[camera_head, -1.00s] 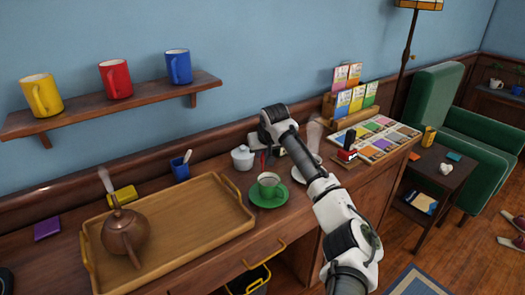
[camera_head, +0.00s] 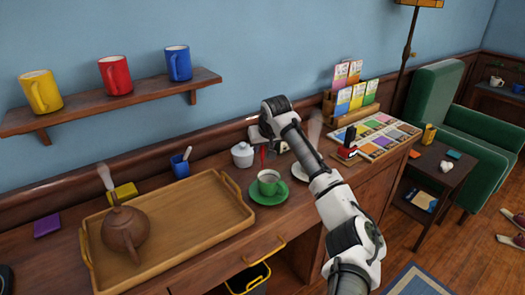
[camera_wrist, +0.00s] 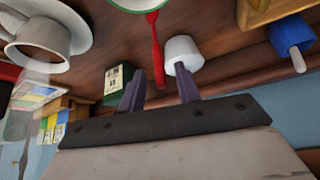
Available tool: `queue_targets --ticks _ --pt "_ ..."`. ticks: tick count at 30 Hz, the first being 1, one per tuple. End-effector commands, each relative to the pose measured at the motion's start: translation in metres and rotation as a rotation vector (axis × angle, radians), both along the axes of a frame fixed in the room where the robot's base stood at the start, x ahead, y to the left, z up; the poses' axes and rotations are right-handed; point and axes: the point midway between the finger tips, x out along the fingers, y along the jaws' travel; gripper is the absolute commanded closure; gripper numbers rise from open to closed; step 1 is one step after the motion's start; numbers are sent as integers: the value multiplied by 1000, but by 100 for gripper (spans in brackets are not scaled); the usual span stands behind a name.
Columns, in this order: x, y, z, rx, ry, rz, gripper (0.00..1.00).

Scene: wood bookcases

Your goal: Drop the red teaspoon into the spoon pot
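The red teaspoon (camera_wrist: 156,50) lies with its bowl end beside the green saucer (camera_wrist: 172,5) and its handle pointing towards my gripper. In the head view only a small red part (camera_head: 263,155) shows, between the cup and the white lidded pot. My gripper (camera_wrist: 159,72) is open, with the handle end between its two fingers in the picture and a gap on both sides. In the head view my gripper (camera_head: 264,137) is partly hidden by my wrist. The blue spoon pot (camera_head: 180,167), holding a pale spoon, stands behind the tray; it also shows in the wrist view (camera_wrist: 290,32).
The white lidded pot (camera_head: 242,154) stands close by my gripper. The green cup (camera_head: 268,183) is on its saucer. A wooden tray (camera_head: 210,222) holds a brown teapot (camera_head: 126,232). The wall shelf (camera_head: 110,103) with mugs is above. A green box (camera_wrist: 118,82) is near the left finger.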

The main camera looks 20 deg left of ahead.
Motion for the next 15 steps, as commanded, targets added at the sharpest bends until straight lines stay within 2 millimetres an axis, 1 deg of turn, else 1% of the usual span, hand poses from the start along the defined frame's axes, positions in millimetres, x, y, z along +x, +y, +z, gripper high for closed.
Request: queue_targets --ticks 6,9,12,15 --pt "-21 -14 40 2 -5 0 67" --pt "-30 -20 57 1 -3 0 67" --pt "-36 -25 71 1 -2 0 67" --pt "-41 -27 80 1 -2 0 67"
